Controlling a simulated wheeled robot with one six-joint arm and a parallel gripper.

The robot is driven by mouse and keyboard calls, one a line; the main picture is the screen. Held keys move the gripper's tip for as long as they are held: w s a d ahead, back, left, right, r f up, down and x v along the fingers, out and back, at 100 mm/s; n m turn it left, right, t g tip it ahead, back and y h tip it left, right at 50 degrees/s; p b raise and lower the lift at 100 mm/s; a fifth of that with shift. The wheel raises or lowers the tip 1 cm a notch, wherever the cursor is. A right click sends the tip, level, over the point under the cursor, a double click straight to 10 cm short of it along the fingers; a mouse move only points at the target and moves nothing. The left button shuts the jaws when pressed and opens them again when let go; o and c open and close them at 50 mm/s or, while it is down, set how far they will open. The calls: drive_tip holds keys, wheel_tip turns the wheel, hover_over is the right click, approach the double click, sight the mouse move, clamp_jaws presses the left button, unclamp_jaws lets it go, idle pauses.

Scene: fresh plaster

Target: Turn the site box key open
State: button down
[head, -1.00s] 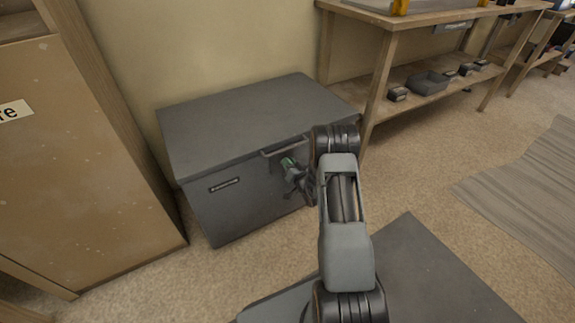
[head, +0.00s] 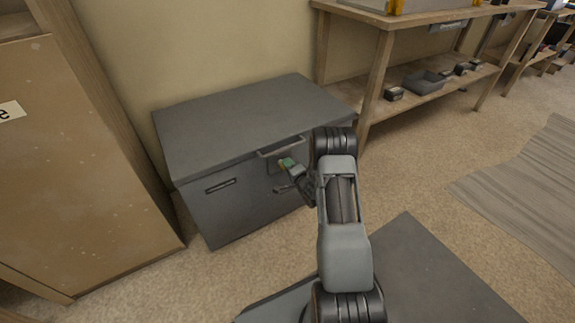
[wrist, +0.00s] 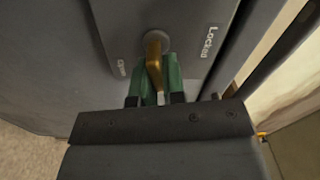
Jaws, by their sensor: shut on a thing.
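The grey site box (head: 245,205) stands against the wall in the head view, its lid closed and a handle on its front. In the wrist view a brass key (wrist: 154,58) sits in a round lock on the lock plate (wrist: 118,22). The plate carries the words "Locked" at right and "Open" at left. My gripper (wrist: 155,84) has green fingertips and is shut on the key. In the head view my gripper (head: 287,163) is at the box front, just below the handle; the key is too small to make out there.
A tan cabinet (head: 85,170) stands close on the left of the box. A wooden workbench (head: 385,75) with a grey tray (head: 425,82) on its lower shelf stands at right.

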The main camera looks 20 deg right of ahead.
drive_tip(key=m, duration=0.4)
drive_tip(key=shift+f, duration=0.35)
drive_tip(key=shift+a+f+m, duration=0.1)
drive_tip(key=shift+f+m, duration=0.05)
drive_tip(key=shift+m, duration=0.9)
drive_tip(key=shift+a+f+m, duration=0.1)
drive_tip(key=shift+m, duration=0.95)
drive_tip(key=c, duration=1.2)
unclamp_jaws()
drive_tip(key=shift+d+p, duration=0.1)
drive_tip(key=shift+p, duration=0.2)
drive_tip(key=s+d+p, duration=0.1)
drive_tip(key=s+p, duration=0.2)
drive_tip(key=s, duration=1)
drive_tip(key=shift+s+d+p, duration=0.25)
drive_tip(key=shift+s+p, duration=0.05)
drive_tip(key=shift+s, duration=0.1)
